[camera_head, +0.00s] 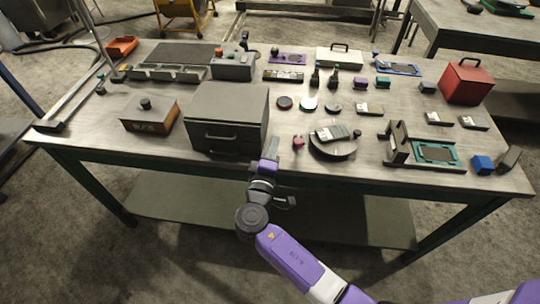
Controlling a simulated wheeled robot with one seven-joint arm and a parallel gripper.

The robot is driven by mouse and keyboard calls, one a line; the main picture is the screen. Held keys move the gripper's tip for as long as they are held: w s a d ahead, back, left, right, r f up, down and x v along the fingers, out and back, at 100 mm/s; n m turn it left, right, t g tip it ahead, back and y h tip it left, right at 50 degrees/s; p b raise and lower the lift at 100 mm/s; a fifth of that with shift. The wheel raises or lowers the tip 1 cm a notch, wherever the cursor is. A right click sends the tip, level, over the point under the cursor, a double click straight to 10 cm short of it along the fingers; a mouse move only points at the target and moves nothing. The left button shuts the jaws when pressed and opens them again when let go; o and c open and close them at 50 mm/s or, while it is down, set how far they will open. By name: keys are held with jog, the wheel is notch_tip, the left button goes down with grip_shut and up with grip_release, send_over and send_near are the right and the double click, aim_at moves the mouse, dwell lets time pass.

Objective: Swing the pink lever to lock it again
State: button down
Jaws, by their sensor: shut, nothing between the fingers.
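A small pink piece (298,142), which looks like the lever, stands near the table's front edge, at the left rim of a round turntable (333,150). It is too small to tell which way it points or whether it is locked. My gripper (272,142) is shut and empty, at the table's front edge. It is just left of the pink piece, with a small gap between them in the picture. My purple and white arm reaches up to it from the lower right.
A large grey box (229,105) with a front handle stands close left of my gripper. A block with light and dark parts (334,133) lies on the turntable. A dark upright bracket (397,143) and a teal-framed tray (436,153) are further right. Small discs (308,103) lie behind.

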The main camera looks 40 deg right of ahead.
aim_at(298, 139)
jog(key=shift+s+d+f+p, duration=0.15)
jog(key=shift+s+d+p, duration=0.2)
jog(key=shift+s+d, duration=0.65)
jog(key=shift+s+d+f, duration=0.2)
jog(key=shift+s+d, duration=0.15)
jog(key=shift+s, duration=0.05)
